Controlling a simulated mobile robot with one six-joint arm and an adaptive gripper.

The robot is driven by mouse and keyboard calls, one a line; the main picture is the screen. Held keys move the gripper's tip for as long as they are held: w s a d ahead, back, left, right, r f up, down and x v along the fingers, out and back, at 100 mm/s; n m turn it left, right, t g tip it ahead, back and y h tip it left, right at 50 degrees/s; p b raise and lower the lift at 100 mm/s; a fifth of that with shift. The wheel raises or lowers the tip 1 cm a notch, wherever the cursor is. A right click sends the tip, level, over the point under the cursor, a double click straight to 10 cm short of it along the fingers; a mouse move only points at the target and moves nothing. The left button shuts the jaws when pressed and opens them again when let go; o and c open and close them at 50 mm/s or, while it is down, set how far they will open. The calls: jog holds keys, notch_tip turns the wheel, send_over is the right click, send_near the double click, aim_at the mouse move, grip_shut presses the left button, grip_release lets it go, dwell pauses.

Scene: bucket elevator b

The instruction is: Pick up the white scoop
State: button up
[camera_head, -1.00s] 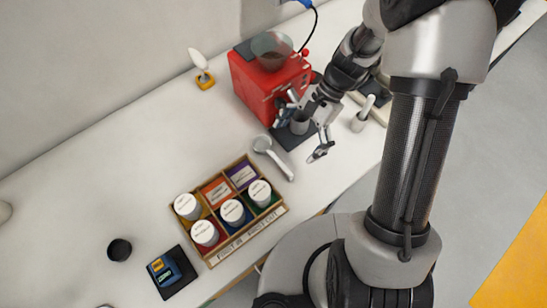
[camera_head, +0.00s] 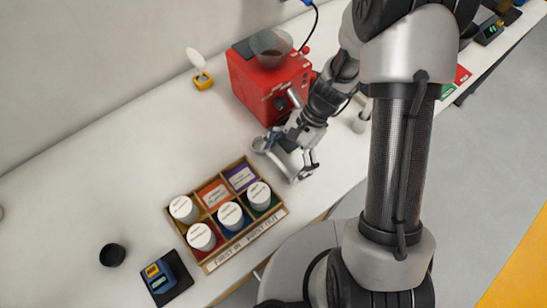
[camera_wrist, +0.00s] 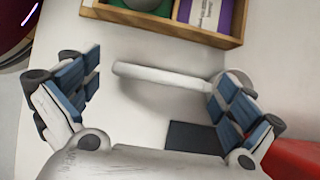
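The white scoop (camera_head: 261,145) lies flat on the white table between the red machine and the wooden box. In the wrist view its long handle (camera_wrist: 160,75) spans the gap between the fingers, and its round bowl (camera_wrist: 240,78) is partly hidden behind the right finger. My gripper (camera_head: 292,152) is over the scoop with its fingers wide apart; the gripper also shows in the wrist view (camera_wrist: 160,95). It is open and empty. I see no clear contact with the scoop.
The red machine (camera_head: 262,85) stands just behind my gripper. The wooden box (camera_head: 222,252) with several white-lidded jars is close at front left. A white-topped tool in a yellow holder (camera_head: 203,81), a black cup (camera_head: 113,255) and a blue device (camera_head: 162,275) stand farther left. The left table is mostly clear.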

jog(key=c, duration=0.9)
jog(key=shift+r, duration=0.1)
